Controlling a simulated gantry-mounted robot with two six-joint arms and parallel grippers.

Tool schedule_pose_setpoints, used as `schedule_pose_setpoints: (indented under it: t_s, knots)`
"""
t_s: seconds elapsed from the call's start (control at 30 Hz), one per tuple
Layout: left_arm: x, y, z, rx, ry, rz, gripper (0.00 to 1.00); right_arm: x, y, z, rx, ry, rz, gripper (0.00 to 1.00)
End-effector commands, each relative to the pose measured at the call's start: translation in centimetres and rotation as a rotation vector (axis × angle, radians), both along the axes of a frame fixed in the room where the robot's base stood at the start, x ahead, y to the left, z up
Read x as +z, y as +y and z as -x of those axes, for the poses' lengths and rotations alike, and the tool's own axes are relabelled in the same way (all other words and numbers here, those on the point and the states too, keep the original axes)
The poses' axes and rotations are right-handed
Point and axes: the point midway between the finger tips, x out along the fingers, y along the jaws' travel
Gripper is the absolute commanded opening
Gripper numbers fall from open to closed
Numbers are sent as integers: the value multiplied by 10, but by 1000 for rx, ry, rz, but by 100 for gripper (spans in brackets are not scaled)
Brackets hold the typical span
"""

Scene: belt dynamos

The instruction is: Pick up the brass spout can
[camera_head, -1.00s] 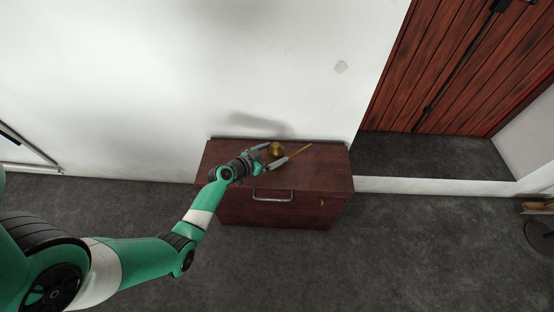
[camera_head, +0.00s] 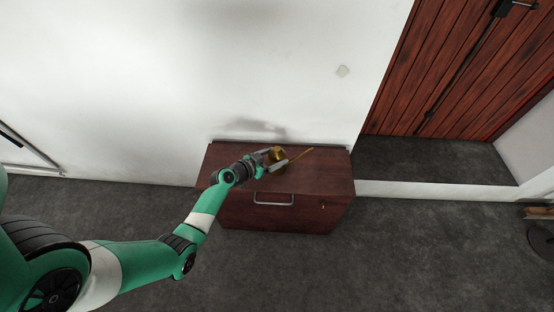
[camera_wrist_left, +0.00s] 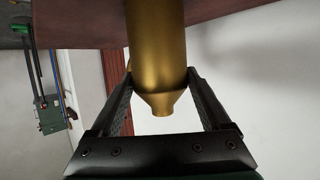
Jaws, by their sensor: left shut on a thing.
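The brass spout can (camera_head: 278,153) is at the dark red cabinet's top, with its long thin spout (camera_head: 298,157) reaching to the right. In the left wrist view the can's gold body (camera_wrist_left: 158,55) and its narrowed end fill the space between the fingers. My left gripper (camera_head: 277,159) is shut on the can, one finger on each side of it. It also shows in the left wrist view (camera_wrist_left: 160,92). Whether the can still touches the cabinet top is hard to tell. My right gripper is not in view.
The dark red cabinet (camera_head: 325,170) stands against the white wall (camera_head: 200,70), with a drawer handle (camera_head: 273,199) on its front. Its top is clear on the right. Grey floor lies in front. A red wooden door (camera_head: 450,70) is at the right.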

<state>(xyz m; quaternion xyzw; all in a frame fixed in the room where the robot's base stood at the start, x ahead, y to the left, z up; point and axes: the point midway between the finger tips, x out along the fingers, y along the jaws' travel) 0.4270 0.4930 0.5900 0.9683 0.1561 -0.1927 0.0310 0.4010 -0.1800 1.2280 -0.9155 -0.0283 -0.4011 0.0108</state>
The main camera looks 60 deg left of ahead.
Motion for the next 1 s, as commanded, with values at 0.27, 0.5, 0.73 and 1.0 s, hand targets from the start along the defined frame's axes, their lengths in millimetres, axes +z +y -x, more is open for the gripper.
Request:
schedule_pose_setpoints:
  t_s: [0.27,0.5,0.73,1.0]
  knots:
    - [20,1,-1,1,-5,-2,0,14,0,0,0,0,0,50]
    - [78,-22,18,0,-2,-1,0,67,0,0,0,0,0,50]
    - [116,-70,58,-1,1,2,0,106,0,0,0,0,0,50]
    - [131,-104,87,0,-2,0,0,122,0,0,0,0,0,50]
